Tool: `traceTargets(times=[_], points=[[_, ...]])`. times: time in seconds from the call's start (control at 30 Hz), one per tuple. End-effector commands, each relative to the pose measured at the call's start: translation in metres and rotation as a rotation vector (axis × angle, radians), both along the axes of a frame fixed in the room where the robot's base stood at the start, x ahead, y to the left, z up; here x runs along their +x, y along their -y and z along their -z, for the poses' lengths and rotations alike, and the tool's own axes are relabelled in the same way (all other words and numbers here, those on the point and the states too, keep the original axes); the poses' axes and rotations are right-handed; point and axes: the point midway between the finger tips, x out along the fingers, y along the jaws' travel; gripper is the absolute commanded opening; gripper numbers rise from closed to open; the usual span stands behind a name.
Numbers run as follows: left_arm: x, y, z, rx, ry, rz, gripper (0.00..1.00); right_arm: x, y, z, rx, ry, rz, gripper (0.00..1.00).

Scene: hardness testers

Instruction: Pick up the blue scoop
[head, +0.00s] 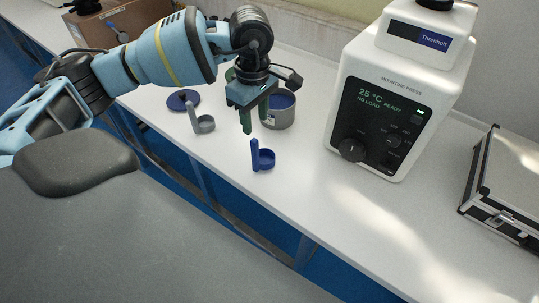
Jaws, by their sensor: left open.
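The blue scoop (264,159) stands on the white table near its front edge, with its handle upright on the left of a small round cup. My left gripper (254,121) comes in from the upper left and points down with green fingers. It is open and empty, above and slightly behind the scoop, apart from it. My right gripper is not in view.
A grey scoop (204,123) stands left of the blue one. A dark blue disc (183,100) lies farther left. A grey pot with blue contents (283,113) stands behind the gripper. A white mounting press (398,90) and a metal case (507,185) stand right. The front right table is clear.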

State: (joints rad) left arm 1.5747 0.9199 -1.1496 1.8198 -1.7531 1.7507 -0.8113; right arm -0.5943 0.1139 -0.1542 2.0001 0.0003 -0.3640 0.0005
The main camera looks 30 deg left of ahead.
Motion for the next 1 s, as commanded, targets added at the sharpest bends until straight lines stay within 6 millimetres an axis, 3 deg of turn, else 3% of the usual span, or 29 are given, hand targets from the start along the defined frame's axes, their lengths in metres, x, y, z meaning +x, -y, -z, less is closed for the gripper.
traceTargets(times=[0.57,1.0], points=[[-0.001,0.000,0.028,-0.003,-0.001,0.000,0.42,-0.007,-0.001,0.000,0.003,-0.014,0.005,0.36],[-0.004,-0.003,0.077,-0.004,-0.001,-0.001,0.42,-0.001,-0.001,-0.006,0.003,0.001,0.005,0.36]])
